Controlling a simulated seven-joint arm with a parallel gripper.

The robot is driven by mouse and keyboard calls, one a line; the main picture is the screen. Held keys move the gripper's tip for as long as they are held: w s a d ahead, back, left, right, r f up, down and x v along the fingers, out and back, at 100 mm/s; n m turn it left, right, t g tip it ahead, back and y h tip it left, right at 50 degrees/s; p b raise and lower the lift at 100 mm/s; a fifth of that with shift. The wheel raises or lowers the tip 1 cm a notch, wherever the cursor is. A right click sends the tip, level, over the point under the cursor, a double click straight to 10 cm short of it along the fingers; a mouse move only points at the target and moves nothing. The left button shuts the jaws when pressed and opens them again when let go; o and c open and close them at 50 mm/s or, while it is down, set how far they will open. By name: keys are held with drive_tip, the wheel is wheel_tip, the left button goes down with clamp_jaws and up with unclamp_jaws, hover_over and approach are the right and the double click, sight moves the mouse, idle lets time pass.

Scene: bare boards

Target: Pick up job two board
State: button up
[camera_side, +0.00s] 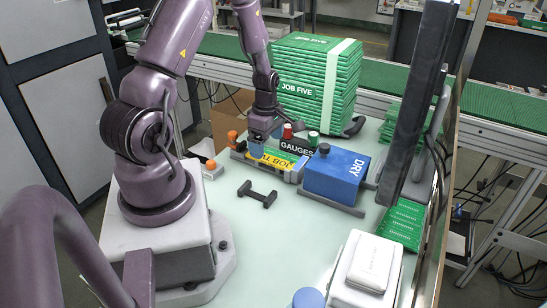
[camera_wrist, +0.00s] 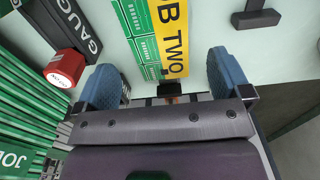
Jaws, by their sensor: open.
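The job two board is green with a yellow "JOB TWO" label (camera_side: 270,158). In the side view it lies in the middle of the table, partly hidden by my gripper (camera_side: 260,143). In the wrist view the green board (camera_wrist: 139,32) and its yellow label run up from between the two blue fingertips of my gripper (camera_wrist: 170,82). The fingers are apart, one on each side of the board's near end, with gaps between finger and board. My gripper is open and holds nothing. Whether the fingertips are level with the board or above it is unclear.
A black "GAUGES" block (camera_side: 296,146) with a red-topped item (camera_wrist: 64,67) stands close beside the board. The strapped "JOB FIVE" stack (camera_side: 312,90) rises behind. A blue "DRY" box (camera_side: 337,175) stands right, a black bar-shaped piece (camera_side: 257,194) lies in front.

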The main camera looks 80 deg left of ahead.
sight(267, 154)
drive_tip(key=shift+f, duration=1.4)
drive_tip(key=shift+f, duration=0.25)
drive_tip(key=shift+c, duration=0.4)
drive_tip(key=c, duration=0.9)
